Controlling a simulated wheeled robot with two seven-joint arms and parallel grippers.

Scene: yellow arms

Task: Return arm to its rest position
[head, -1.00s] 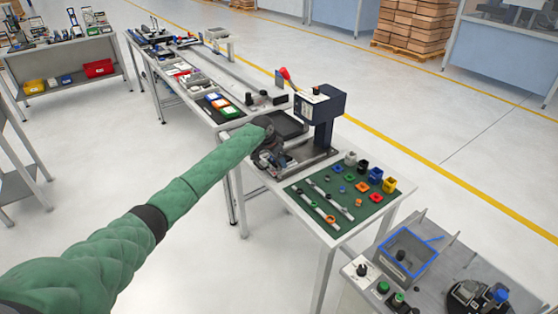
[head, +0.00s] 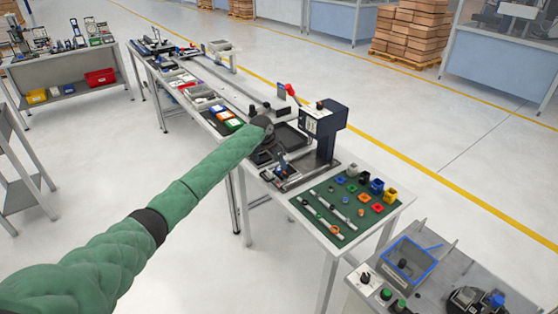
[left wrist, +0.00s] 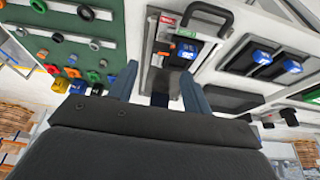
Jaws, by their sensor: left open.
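My left arm, in a green sleeve, reaches in from the lower left of the head view. My left gripper (head: 272,157) is at its dark end, over the bench beside the dark blue press-like stand (head: 322,130). In the left wrist view, my left gripper (left wrist: 160,92) shows two bluish fingers spread apart. No held object shows between them. Behind them is a grey fixture plate (left wrist: 152,60) with a black handle. In the head view the fingers are small and partly lost against the dark fixture. My right gripper is not in view.
A green mat (head: 325,231) with small coloured parts lies on the near bench end. Coloured bins (head: 222,115) stand farther along the bench. A grey cart with a blue-rimmed bin (head: 388,262) stands at the lower right. The floor (head: 150,165) left of the bench is clear.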

